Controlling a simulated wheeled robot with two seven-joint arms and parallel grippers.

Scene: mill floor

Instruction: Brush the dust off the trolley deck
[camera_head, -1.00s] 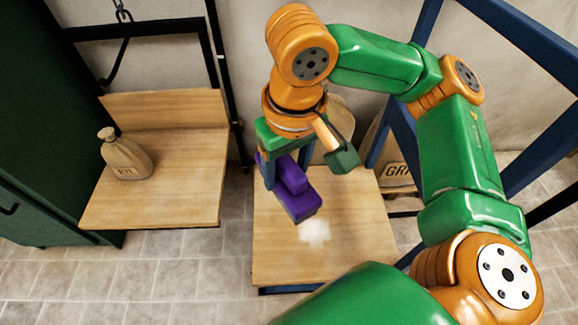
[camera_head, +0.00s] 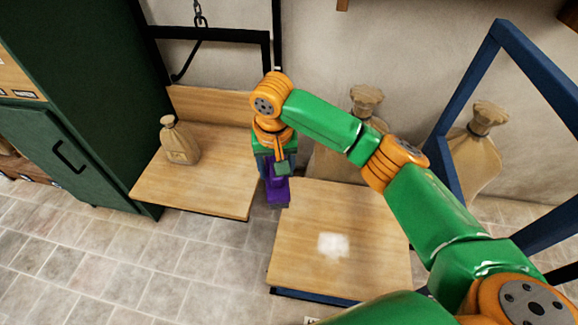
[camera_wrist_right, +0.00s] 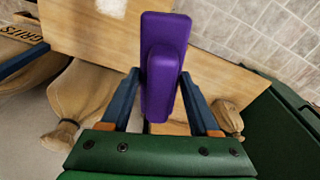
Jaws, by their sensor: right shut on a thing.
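The trolley deck (camera_head: 375,225) is a pale wooden board on a blue frame at the lower middle of the head view. A white dust patch (camera_head: 332,245) lies near its middle. My right gripper (camera_head: 275,168) is shut on a purple brush (camera_head: 277,193), by the deck's far left corner. The brush is apart from the dust, to its upper left. The right wrist view shows the brush (camera_wrist_right: 163,60) between the two blue fingers (camera_wrist_right: 162,85). Its underside and any contact with wood are hidden. My left gripper is not in view.
A wooden scale platform (camera_head: 215,195) with a small sack (camera_head: 179,140) stands left of the deck. A hook (camera_head: 183,72) hangs above it. A green cabinet (camera_head: 75,150) is at the left. Larger sacks (camera_head: 478,150) and a blue frame (camera_head: 440,165) stand right.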

